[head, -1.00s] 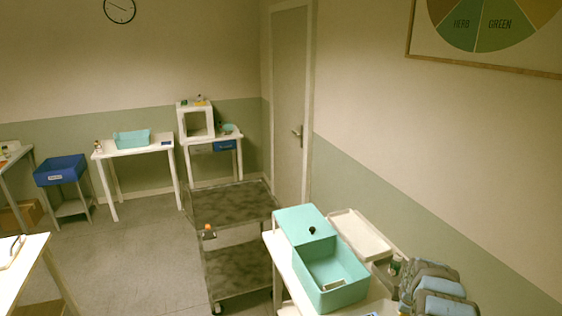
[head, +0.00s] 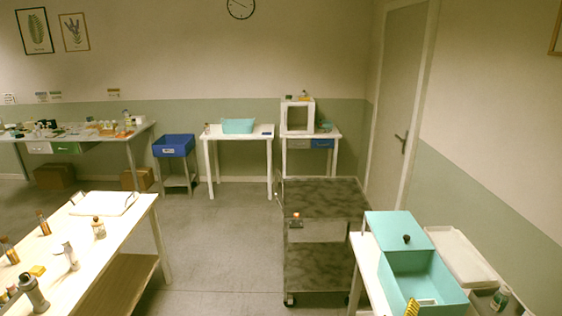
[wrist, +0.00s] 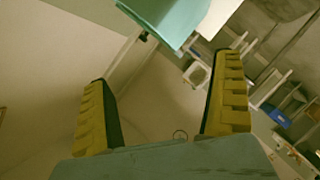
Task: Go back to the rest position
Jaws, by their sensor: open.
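In the wrist view my gripper (wrist: 165,110) shows two yellow ribbed fingers spread wide apart with nothing between them. It is open and empty. Beyond the fingertips, a teal box edge (wrist: 175,18) shows at the top. In the head view a small yellow ribbed piece, one of my fingers (head: 412,307), shows at the bottom edge, in front of the teal box (head: 400,232) on the right-hand table. The rest of the arm is out of the head view.
A dark two-shelf cart (head: 322,197) stands in the middle, with a small orange-capped bottle (head: 296,219) at its edge. A white table (head: 135,212) with several bottles is at the left. A white tray (head: 458,256) lies beside the teal box. The floor between is clear.

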